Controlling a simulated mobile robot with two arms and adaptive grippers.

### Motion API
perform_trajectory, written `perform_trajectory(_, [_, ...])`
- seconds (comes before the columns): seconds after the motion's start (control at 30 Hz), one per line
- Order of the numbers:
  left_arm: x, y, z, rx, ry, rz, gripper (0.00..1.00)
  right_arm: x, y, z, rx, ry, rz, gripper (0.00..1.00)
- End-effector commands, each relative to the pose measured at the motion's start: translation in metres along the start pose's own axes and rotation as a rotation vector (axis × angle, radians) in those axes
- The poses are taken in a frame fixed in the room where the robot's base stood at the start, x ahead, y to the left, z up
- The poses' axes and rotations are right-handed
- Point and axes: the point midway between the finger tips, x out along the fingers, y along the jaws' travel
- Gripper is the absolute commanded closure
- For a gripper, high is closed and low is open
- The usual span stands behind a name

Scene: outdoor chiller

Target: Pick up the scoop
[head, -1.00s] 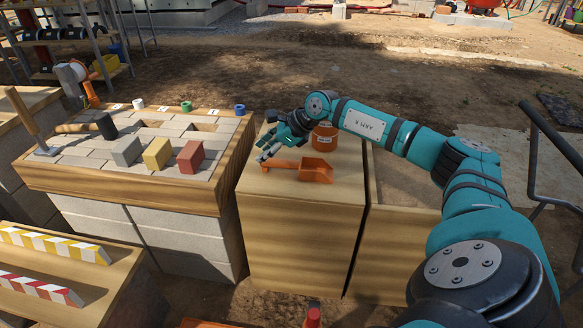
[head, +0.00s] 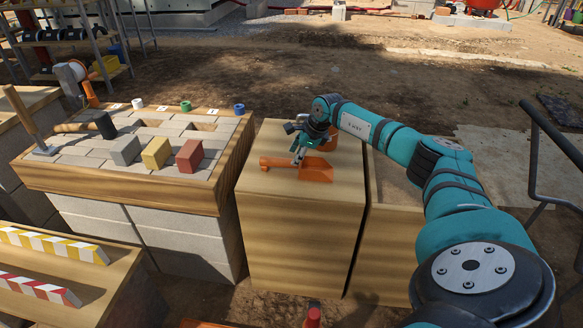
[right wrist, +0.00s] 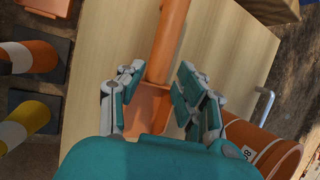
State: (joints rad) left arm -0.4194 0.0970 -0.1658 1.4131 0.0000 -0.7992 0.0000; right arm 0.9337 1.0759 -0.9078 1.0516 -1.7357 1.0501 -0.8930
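The orange scoop (head: 317,173) lies on the top of a light wooden cabinet (head: 255,205), its handle toward the left in the head view. In the right wrist view the scoop's handle (right wrist: 170,38) runs up and away, and its pan (right wrist: 148,108) lies partly below my gripper. My right gripper (head: 299,153) points down over the scoop where handle and pan meet. It also shows in the right wrist view (right wrist: 160,84), open, with its fingers apart on either side of the scoop and not closed on it. My left gripper is not in view.
An orange canister (right wrist: 262,148) stands close beside the right gripper, mostly hidden behind it in the head view. To the left is a paver-covered bench (head: 100,185) with blocks and mallets. A dark metal rail (head: 533,150) stands at the right.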

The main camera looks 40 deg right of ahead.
Motion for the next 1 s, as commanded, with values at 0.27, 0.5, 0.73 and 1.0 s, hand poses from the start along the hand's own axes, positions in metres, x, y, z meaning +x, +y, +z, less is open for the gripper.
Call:
perform_trajectory(0.27, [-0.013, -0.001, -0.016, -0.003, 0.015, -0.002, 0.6, 0.037, 0.001, 0.0, 0.003, -0.001, 0.001, 0.65])
perform_trajectory(0.5, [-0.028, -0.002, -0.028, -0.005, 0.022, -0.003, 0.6, 0.059, 0.0, 0.0, 0.002, -0.001, -0.001, 0.65])
perform_trajectory(0.73, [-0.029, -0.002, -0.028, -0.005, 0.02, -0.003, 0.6, 0.058, 0.0, 0.0, 0.001, -0.001, -0.001, 0.67])
perform_trajectory(1.0, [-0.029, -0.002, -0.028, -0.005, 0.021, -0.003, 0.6, 0.058, 0.0, 0.0, 0.001, 0.0, -0.001, 1.0])
